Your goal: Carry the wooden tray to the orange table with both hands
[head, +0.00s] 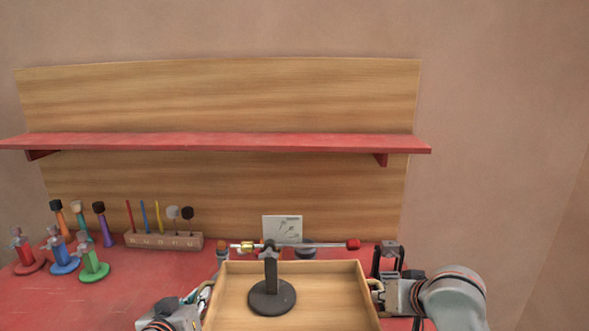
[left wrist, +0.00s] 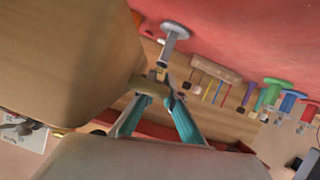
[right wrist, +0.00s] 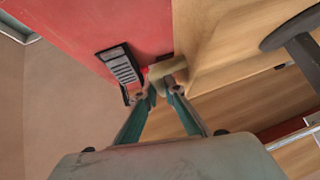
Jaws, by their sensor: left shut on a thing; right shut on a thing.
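The wooden tray (head: 338,295) is low in the middle of the head view, in front of the red table. A dark stand (head: 271,290) is upright in it, with a crosswise rod tipped red at its right end. My left gripper (head: 207,288) is shut on the tray's left handle, which also shows in the left wrist view (left wrist: 148,86). My right gripper (head: 375,287) is shut on the right handle, seen in the right wrist view (right wrist: 167,69). The tray looks about level. I see no orange table.
The red table (head: 120,290) bears several coloured stands (head: 62,262) at the left and a wooden block (head: 163,241) with upright sticks. A small picture card (head: 282,228) stands behind the tray. A red shelf (head: 220,141) spans the wooden back panel. A black ridged object (right wrist: 122,66) lies right of the tray.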

